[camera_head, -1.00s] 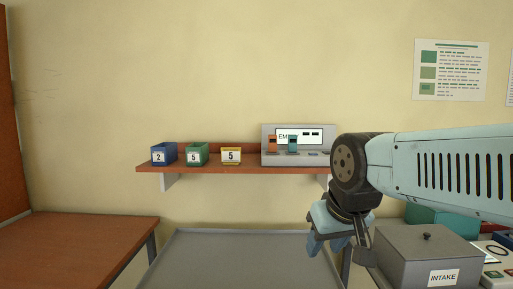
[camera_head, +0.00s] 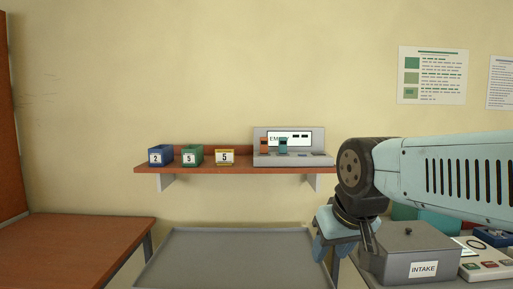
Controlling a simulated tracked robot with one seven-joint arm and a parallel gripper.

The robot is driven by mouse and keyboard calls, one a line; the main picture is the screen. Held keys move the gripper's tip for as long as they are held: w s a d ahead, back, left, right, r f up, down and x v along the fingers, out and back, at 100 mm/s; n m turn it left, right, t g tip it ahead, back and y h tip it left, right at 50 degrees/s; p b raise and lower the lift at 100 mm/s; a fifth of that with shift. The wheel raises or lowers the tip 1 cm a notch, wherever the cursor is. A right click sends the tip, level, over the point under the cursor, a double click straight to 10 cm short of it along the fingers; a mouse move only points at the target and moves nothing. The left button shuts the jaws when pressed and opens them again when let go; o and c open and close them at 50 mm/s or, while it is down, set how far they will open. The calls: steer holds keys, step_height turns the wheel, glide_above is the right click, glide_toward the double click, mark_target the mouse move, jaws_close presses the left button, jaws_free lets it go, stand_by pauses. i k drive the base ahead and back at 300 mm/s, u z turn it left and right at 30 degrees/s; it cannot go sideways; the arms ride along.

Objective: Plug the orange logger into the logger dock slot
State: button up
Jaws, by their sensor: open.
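The orange logger (camera_head: 264,146) stands upright on the left part of a grey dock unit (camera_head: 322,160) on the wall shelf. A teal logger (camera_head: 283,146) stands upright just to its right. Whether either one is seated in a slot is too small to tell. The dock's screen (camera_head: 303,137) shows text beginning "EM", partly hidden behind the loggers. My gripper (camera_head: 322,262) is open, points down and hangs below and to the right of the shelf, well apart from the loggers. Nothing shows between its fingers.
Blue (camera_head: 158,155), green (camera_head: 192,155) and yellow (camera_head: 225,158) numbered bins stand along the shelf (camera_head: 240,169) left of the dock. A grey tray table (camera_head: 220,255) below is bare. A grey INTAKE box (camera_head: 408,250) sits beside my gripper. A brown table (camera_head: 70,245) is at left.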

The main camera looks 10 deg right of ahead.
mark_target(264, 141)
steer(key=z, duration=0.1)
steer(key=i, duration=0.95)
steer(key=u, duration=0.1)
